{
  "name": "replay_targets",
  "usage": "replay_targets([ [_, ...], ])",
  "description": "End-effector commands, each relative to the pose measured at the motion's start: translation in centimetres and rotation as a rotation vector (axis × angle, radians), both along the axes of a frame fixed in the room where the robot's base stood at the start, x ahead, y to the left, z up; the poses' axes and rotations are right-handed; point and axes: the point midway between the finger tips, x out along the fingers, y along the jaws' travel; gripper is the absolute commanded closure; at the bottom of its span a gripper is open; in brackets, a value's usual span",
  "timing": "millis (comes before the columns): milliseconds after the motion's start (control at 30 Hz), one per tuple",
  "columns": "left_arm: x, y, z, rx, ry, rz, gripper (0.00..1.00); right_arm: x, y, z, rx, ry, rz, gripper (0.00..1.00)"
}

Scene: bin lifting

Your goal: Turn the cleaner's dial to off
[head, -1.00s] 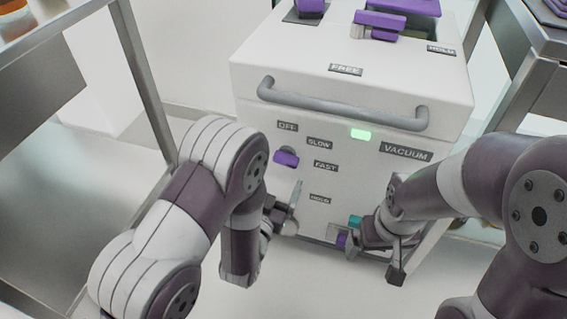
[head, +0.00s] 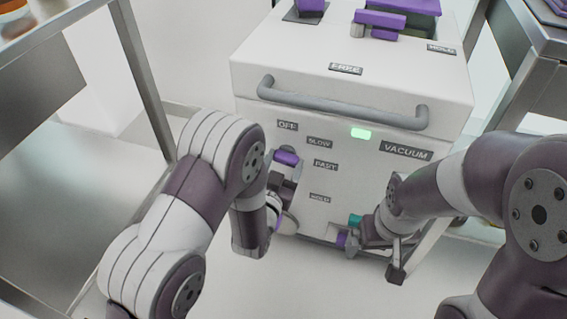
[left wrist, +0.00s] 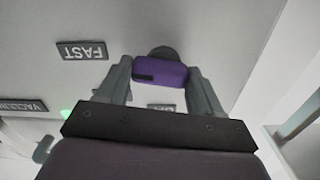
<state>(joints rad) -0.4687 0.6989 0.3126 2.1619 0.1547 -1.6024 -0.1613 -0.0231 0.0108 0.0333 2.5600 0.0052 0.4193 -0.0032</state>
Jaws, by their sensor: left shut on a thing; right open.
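The cleaner (head: 350,80) is a white box with a grey handle and labels on its front. Its dial has a purple knob (head: 287,157), below the OFF label (head: 287,126) and left of SLOW and FAST. My left gripper (head: 285,165) is shut on the purple knob. In the left wrist view the purple knob (left wrist: 160,74) sits between the two grey fingers (left wrist: 160,80), with the FAST label (left wrist: 82,50) upside down beside it. My right gripper (head: 355,240) is open, low at the front of the cleaner. The knob's pointing direction is hard to tell.
A green light (head: 362,133) glows on the front near the VACUUM label (head: 406,151). The handle (head: 340,108) juts out above the dial. Metal-framed tables stand at the left (head: 145,85) and right (head: 510,95). Purple parts (head: 380,18) lie on top of the cleaner.

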Motion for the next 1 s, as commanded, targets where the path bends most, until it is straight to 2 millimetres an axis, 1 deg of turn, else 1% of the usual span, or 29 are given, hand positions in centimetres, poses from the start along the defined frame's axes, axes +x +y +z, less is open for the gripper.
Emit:
replay_targets([
  [167,0.0,0.0,0.1,-0.049,0.016,0.000,0.65,0.0,0.0,0.1,0.000,0.000,0.000,0.02],
  [367,0.0,0.0,0.2,-0.174,0.057,0.000,0.65,0.0,0.0,0.4,0.000,0.000,0.000,0.02],
  [1000,0.0,0.1,0.4,-0.748,0.243,0.001,0.65,0.0,0.0,1.5,0.000,0.000,0.000,0.02],
])
